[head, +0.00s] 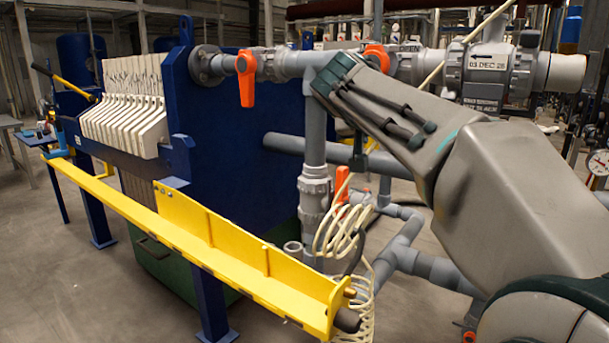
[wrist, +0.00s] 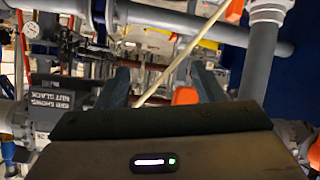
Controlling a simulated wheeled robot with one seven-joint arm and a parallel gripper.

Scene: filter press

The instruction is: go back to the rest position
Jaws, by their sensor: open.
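In the head view my arm reaches from the lower right up to the grey pipework, and the gripper itself cannot be clearly made out there. The filter press stands at the left, with a pack of white plates (head: 125,112) and a blue end plate (head: 225,130). An orange valve handle (head: 246,80) hangs down on the upper pipe. Another orange handle (head: 377,55) is close behind my arm.
A yellow rail (head: 200,235) runs along the press front. A grey vertical pipe (head: 315,135), a lower orange handle (head: 342,183) and a coiled cream hose (head: 340,238) are near my arm. A pressure gauge (head: 598,162) is at the right edge. Some floor at the left is clear.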

